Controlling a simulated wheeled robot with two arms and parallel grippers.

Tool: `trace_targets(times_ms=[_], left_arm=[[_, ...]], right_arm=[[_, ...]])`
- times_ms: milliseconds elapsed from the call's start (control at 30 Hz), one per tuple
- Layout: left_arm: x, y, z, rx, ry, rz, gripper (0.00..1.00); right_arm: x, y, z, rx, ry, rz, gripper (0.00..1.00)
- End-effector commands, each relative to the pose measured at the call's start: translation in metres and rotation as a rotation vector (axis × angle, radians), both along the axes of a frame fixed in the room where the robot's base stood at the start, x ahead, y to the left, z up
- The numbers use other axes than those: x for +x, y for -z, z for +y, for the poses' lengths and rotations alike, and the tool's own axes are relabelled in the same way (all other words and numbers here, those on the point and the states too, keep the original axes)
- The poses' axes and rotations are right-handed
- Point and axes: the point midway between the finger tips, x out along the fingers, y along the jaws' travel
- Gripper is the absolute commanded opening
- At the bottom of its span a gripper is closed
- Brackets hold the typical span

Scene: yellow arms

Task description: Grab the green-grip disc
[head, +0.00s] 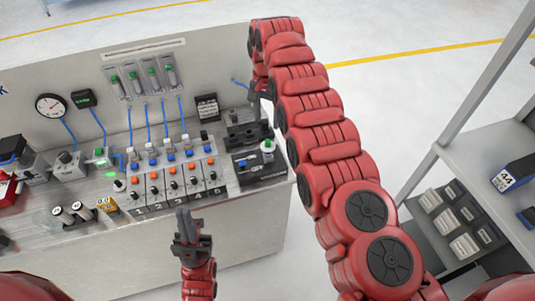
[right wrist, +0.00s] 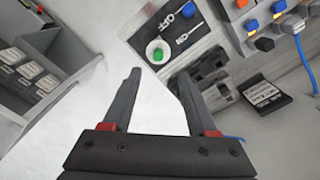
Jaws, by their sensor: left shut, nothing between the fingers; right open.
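The green-grip disc (head: 267,148) looks white with a green centre. It is on a black panel (head: 262,172) at the right end of the bench. In the right wrist view the disc (right wrist: 157,53) is beyond the fingertips, between them in the picture and not touching. My right gripper (right wrist: 159,73) is open and empty. In the head view it is partly hidden by its own arm, above the black fixture behind the panel. My left gripper (head: 184,214) is shut and empty in front of the numbered switch row, left of the disc.
The numbered switch block (head: 170,182) with orange knobs and blue cables stands left of the panel. A black fixture (head: 246,130) is just behind the panel. A shelf (head: 480,150) with boxes is at the right. The floor between bench and shelf is clear.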

Motion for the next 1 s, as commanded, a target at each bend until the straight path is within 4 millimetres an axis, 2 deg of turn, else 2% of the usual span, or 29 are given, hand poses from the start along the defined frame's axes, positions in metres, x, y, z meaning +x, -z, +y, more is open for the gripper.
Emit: trace_targets(times_ms=[33, 100, 200, 467, 667, 733, 800, 1000], left_arm=[[0.000, 0.005, 0.000, 0.000, 0.000, -0.001, 0.00], [0.000, 0.005, 0.000, 0.000, 0.000, -0.002, 0.00], [0.000, -0.006, 0.000, 0.000, 0.000, -0.002, 0.00], [0.000, -0.012, 0.000, 0.000, 0.000, -0.001, 0.00], [0.000, -0.037, 0.000, 0.000, 0.000, -0.002, 0.00], [0.000, -0.030, 0.000, 0.000, 0.000, -0.003, 0.00], [0.000, -0.027, 0.000, 0.000, 0.000, -0.001, 0.00], [0.000, -0.028, 0.000, 0.000, 0.000, -0.002, 0.00]], right_arm=[[-0.001, 0.011, 0.003, 0.001, -0.003, 0.002, 0.58], [-0.001, 0.019, 0.001, -0.001, -0.002, 0.002, 0.58], [-0.001, 0.026, 0.001, -0.001, -0.001, 0.003, 0.58], [0.000, 0.038, 0.000, 0.000, 0.000, 0.000, 0.58], [-0.003, 0.058, -0.003, -0.002, 0.001, 0.004, 0.58], [-0.003, 0.078, -0.004, -0.001, 0.001, 0.006, 0.58], [-0.002, 0.085, -0.003, 0.000, 0.001, 0.001, 0.58], [-0.002, 0.089, -0.002, 0.000, 0.000, 0.000, 0.58]])
